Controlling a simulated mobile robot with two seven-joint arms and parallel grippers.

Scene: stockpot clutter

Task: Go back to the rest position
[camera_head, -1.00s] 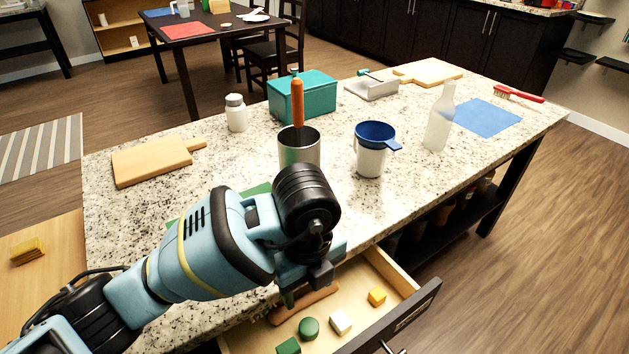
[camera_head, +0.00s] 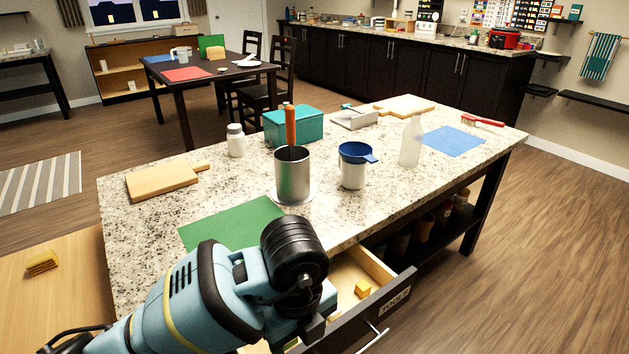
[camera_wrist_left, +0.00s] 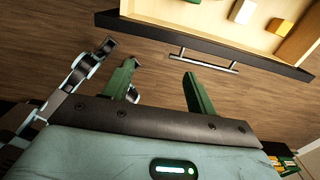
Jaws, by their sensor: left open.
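My left arm comes in from the lower left of the head view, in front of the island counter, with its gripper end beside the open drawer; its fingers are hidden there. In the left wrist view the two green fingers of my left gripper (camera_wrist_left: 163,82) are spread apart with nothing between them, over the wood floor. The open drawer (camera_head: 380,306), labelled TOOLS, is close by; its front and handle (camera_wrist_left: 205,62) show in the wrist view. My right gripper is not identifiable in either view.
On the counter stand a metal pot (camera_head: 292,178), a white container with a blue funnel (camera_head: 357,152), a clear bottle (camera_head: 411,143), a white bottle (camera_head: 236,141), a teal box (camera_head: 303,124) and a cutting board (camera_head: 162,181). A green mat (camera_head: 232,222) lies near the front. Floor at right is clear.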

